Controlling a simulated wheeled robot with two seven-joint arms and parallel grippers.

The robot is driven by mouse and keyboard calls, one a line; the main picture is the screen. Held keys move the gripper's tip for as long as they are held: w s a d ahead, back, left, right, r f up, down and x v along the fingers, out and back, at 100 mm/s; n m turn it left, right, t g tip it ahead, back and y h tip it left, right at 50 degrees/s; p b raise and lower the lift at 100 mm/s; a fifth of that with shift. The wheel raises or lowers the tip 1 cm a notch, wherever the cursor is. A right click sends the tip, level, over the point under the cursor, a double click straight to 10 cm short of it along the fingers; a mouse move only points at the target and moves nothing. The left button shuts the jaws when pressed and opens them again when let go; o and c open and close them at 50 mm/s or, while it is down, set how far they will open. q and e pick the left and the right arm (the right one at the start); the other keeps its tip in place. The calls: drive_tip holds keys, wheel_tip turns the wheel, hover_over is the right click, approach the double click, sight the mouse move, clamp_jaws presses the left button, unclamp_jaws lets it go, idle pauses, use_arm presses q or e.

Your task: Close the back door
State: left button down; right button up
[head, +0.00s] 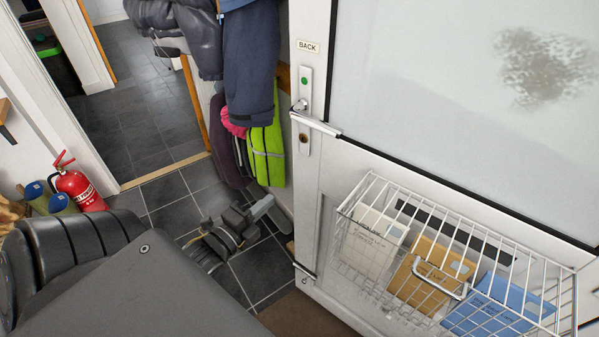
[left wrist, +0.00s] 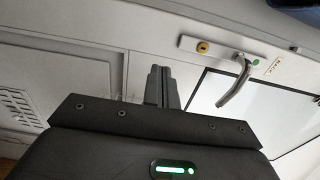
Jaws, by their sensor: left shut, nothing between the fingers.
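The white back door (head: 322,190) stands at the right in the head view, with a "BACK" label, a lever handle (head: 318,124) and a glazed upper part. Its handle-side edge stands free beside the hanging coats, with no frame against it; the door looks open. My left gripper (head: 262,207) is low down, left of that edge and apart from it in the picture. In the left wrist view its fingers (left wrist: 160,86) are shut and empty, in front of white panelling, with the lever handle (left wrist: 235,82) to their right. I cannot tell whether they touch anything. My right gripper is not in view.
A wire basket (head: 368,176) holding post hangs on the door. Coats (head: 250,65) and a lime-green bag (head: 267,150) hang left of the door edge. A red fire extinguisher (head: 78,187) stands at the left. Dark floor tiles (head: 170,190) are clear around the doorway.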

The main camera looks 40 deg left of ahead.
use_arm(q)
drive_tip(key=p, duration=0.3)
approach(307, 167)
drive_tip(key=w, duration=0.5)
drive_tip(key=shift+w+r, duration=0.25)
drive_tip(key=shift+w+f, duration=0.1)
drive_tip(key=shift+w, duration=0.6)
